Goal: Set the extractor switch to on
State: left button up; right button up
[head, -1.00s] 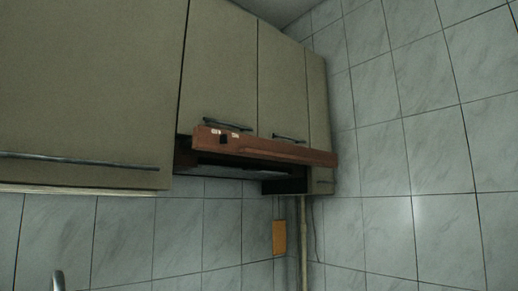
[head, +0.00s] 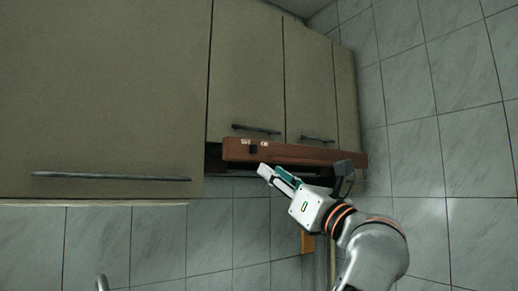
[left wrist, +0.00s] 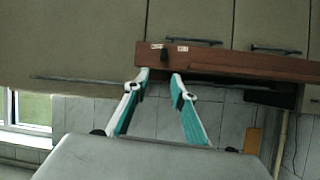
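The extractor hood is a reddish-brown wooden front (head: 300,155) under the wall cabinets. Its small dark switch (head: 253,149) sits near the left end, between two pale labels. The switch also shows in the left wrist view (left wrist: 164,55), just beyond the fingertips and roughly between them. My left gripper (head: 266,173) is a little below and to the right of the switch in the head view. In the left wrist view its fingers (left wrist: 160,77) are apart with nothing between them. I cannot tell the switch's position. My right gripper is not in view.
Closed cabinets with dark bar handles (head: 110,177) hang above and left of the hood. A tiled wall (head: 440,130) stands to the right. An orange-brown piece (head: 307,243) is on the wall below. A window (left wrist: 32,108) is at left in the left wrist view.

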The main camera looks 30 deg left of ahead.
aim_at(256, 149)
pick_arm(q)
jog(key=shift+n+t+h, duration=0.4)
jog(key=shift+h, duration=0.3)
jog(key=a+r, duration=0.1)
jog(key=r, duration=0.1)
jog(key=w+a+r+p, duration=0.1)
jog(key=a+r, duration=0.1)
jog(key=w+a+r+p, duration=0.1)
jog(key=a+r, duration=0.1)
jog(key=shift+w+a, duration=0.1)
jog(key=shift+a, duration=0.05)
jog(key=shift+w+a, duration=0.2)
jog(key=shift+a, duration=0.25)
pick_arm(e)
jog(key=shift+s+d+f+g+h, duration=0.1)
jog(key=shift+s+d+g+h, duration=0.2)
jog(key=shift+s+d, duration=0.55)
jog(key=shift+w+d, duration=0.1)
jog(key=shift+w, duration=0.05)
pick_arm(q)
grip_shut()
